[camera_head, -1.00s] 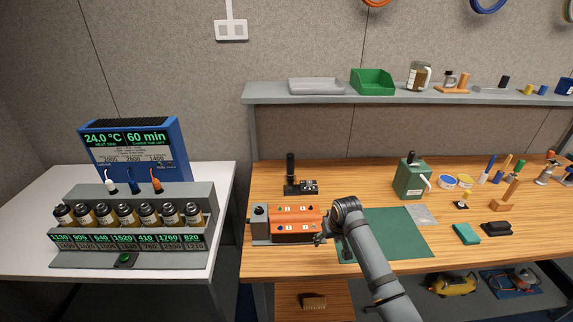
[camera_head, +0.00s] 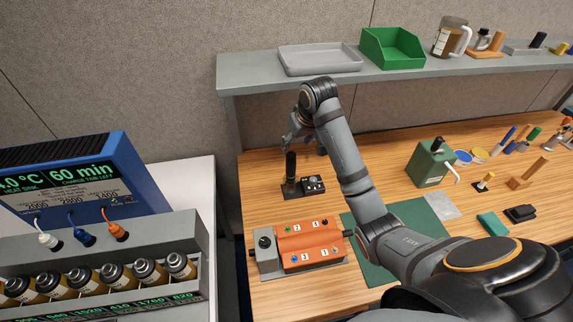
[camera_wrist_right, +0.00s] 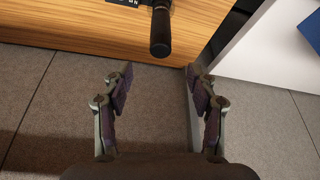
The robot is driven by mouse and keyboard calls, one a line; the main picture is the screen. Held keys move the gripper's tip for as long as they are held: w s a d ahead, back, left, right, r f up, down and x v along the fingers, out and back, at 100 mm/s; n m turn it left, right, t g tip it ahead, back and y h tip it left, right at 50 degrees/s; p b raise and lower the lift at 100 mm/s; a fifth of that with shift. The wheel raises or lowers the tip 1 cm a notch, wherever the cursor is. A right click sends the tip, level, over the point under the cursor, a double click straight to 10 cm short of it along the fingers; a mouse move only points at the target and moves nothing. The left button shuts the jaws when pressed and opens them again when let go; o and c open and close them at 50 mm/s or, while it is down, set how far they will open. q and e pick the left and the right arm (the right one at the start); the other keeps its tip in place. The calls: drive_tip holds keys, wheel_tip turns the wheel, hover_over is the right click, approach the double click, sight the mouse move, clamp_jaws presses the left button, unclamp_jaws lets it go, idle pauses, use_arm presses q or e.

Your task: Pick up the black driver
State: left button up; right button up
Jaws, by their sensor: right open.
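The black driver (camera_head: 291,167) stands upright at a dark stand (camera_head: 303,188) with a small panel on the wooden bench. It also shows in the right wrist view (camera_wrist_right: 160,32), with its thick handle end pointing towards the fingers. My right gripper (camera_head: 304,146) is open and empty, beside and above the top of the driver in the head view. In the right wrist view its fingers (camera_wrist_right: 159,75) are apart, with the handle centred just beyond the gap and not between them. My left gripper is not in view.
An orange and grey console (camera_head: 303,243) sits in front of the stand. A green mat (camera_head: 412,215) lies to the right, partly behind my arm. A grey shelf (camera_head: 270,78) holding a grey tray (camera_head: 320,58) and a green bin (camera_head: 392,48) runs above the bench.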

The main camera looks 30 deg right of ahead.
sight(292, 155)
drive_tip(key=p+x, duration=0.1)
drive_tip(key=x, duration=0.4)
drive_tip(key=shift+w+f+p, duration=0.25)
drive_tip(key=shift+p, duration=0.25)
drive_tip(key=shift+w+f+p, duration=0.15)
drive_tip(key=shift+f+p, duration=0.3)
drive_tip(key=shift+p, duration=0.2)
drive_tip(key=x, duration=0.3)
drive_tip(key=shift+f+p, duration=0.15)
drive_tip(key=shift+p, duration=0.25)
drive_tip(key=shift+w+f, duration=0.1)
drive_tip(key=c, duration=0.9)
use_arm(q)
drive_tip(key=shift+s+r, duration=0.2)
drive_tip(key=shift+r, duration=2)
use_arm(e)
clamp_jaws()
